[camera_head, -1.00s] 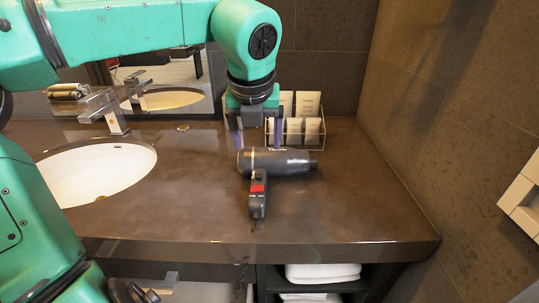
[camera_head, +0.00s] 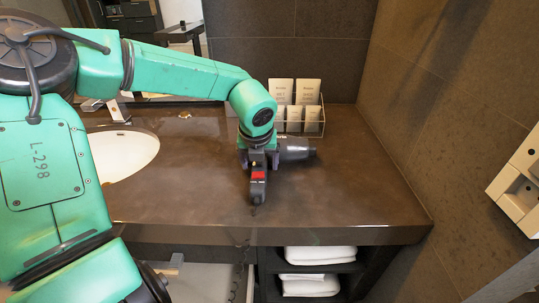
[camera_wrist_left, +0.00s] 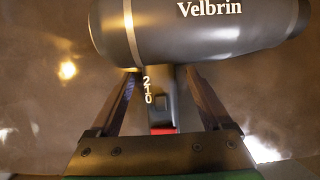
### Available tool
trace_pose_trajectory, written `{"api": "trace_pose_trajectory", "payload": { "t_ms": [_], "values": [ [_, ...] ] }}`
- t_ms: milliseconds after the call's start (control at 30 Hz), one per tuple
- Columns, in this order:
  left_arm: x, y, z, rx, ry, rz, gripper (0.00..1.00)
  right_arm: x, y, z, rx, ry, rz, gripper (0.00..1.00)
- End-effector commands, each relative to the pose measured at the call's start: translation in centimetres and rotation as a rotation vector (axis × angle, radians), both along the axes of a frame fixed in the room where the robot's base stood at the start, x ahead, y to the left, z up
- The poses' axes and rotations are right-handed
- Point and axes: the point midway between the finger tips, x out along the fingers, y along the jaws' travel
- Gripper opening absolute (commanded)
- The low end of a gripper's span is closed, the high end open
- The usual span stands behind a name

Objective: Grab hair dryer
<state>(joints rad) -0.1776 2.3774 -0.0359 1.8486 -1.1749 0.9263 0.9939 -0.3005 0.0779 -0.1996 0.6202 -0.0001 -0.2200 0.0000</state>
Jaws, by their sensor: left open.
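The dark grey hair dryer (camera_head: 297,149) lies on the brown vanity counter, its barrel pointing right and its handle, with a red switch, toward the front edge. My left gripper (camera_head: 259,165) is down at the dryer, its fingers on either side of the handle near the barrel. In the left wrist view the dryer's barrel (camera_wrist_left: 200,28) crosses the top, and the handle stands between the two open fingers of the left gripper (camera_wrist_left: 165,85), with gaps on both sides. The gripper hides part of the barrel in the head view. My right gripper is not seen.
A clear holder with several toiletry packets (camera_head: 295,108) stands behind the dryer. A sink (camera_head: 122,154) is at the left with a faucet behind it. A wall bounds the right side. Folded towels (camera_head: 318,255) lie on a shelf below. The counter's right part is clear.

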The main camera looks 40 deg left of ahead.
Motion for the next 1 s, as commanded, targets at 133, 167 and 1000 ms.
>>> {"api": "trace_pose_trajectory", "payload": {
  "t_ms": [133,167,1000],
  "values": [
    [0.00,0.00,0.03,0.000,0.000,0.000,0.37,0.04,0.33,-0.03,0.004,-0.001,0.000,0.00],
    [0.00,-0.01,0.03,0.000,0.000,0.000,0.25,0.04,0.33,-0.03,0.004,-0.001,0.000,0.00],
    [0.02,0.01,0.10,0.001,-0.002,0.000,0.00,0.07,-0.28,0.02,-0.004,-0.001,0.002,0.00]
  ]
}}
